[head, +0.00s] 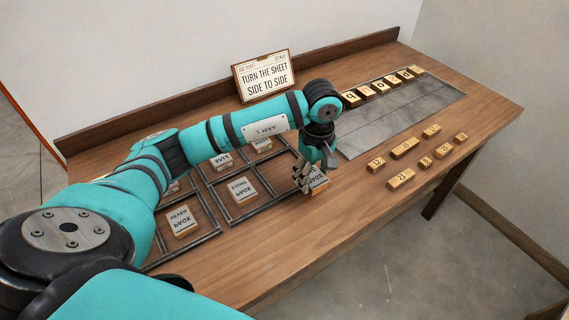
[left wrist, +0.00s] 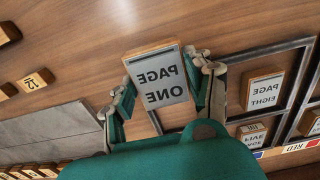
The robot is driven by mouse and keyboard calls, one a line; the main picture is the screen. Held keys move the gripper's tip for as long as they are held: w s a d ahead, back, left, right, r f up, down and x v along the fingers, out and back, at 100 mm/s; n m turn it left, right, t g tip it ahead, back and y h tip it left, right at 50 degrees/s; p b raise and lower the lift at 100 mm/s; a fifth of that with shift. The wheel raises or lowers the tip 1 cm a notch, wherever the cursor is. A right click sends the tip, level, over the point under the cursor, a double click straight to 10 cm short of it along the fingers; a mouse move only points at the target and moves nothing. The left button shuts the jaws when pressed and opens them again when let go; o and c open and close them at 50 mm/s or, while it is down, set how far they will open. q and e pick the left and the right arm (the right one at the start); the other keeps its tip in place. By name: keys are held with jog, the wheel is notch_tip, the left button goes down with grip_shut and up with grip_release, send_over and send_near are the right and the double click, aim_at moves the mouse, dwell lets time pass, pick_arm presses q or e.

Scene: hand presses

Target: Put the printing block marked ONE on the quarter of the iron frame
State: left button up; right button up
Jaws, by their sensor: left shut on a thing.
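The printing block marked PAGE ONE, in mirrored letters, is between the fingers of my left gripper (head: 314,188); the block (head: 319,184) is partly hidden in the head view. In the left wrist view the block (left wrist: 159,77) faces the camera, with a finger on each side of my left gripper (left wrist: 160,88). The iron frame (head: 228,222) lies on the table; its dark bars (left wrist: 262,52) also show in the left wrist view. The block is at the frame's right end; I cannot tell how high it is. My right gripper is out of view.
Blocks marked SEVEN (head: 182,220) and EIGHT (left wrist: 265,90) sit in frame compartments, with others behind. A grey metal slab (head: 385,120) bears a row of letter blocks (head: 380,87). Several small numbered blocks (head: 404,148) lie at right. A sign (head: 264,76) stands behind.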

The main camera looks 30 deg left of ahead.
pick_arm(q)
jog(key=p, duration=0.2)
send_over(284, 173)
jog(key=shift+f, duration=0.45)
notch_tip(284, 173, down, 3)
jog(key=shift+d+r+p, duration=0.15)
jog(key=shift+r+p, duration=0.05)
jog(key=shift+p, duration=0.1)
jog(key=shift+f, duration=0.45)
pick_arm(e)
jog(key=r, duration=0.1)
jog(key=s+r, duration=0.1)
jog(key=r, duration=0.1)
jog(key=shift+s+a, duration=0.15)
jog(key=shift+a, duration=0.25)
pick_arm(q)
jog(key=shift+f, duration=0.15)
jog(key=o, duration=1.2)
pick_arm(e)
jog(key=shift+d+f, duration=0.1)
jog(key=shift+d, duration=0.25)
